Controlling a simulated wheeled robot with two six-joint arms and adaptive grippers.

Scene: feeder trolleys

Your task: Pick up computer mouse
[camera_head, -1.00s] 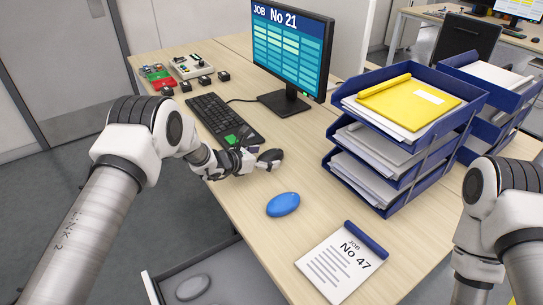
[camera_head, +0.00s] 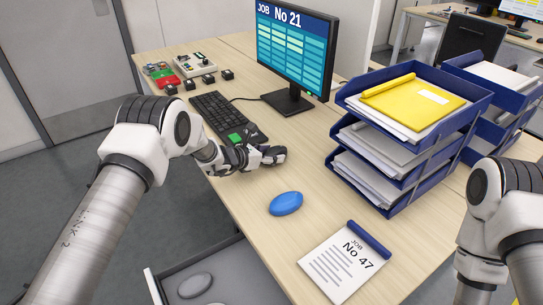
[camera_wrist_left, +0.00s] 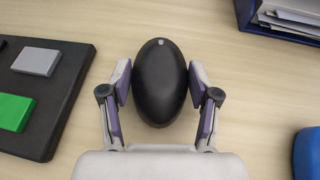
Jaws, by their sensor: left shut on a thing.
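The black computer mouse (camera_wrist_left: 160,85) lies on the wooden desk, upright in the left wrist view, between the two finger pads of my left gripper (camera_wrist_left: 160,97). My right gripper is out of the head view; only part of my right arm shows at the right edge.
The black keyboard (camera_head: 222,117) with a green key is just left of the gripper. A blue oval object (camera_head: 286,204) and a job sheet (camera_head: 338,264) lie nearer. Blue paper trays (camera_head: 420,140) stand to the right, the monitor (camera_head: 294,48) behind. An open drawer (camera_head: 225,272) is below the desk.

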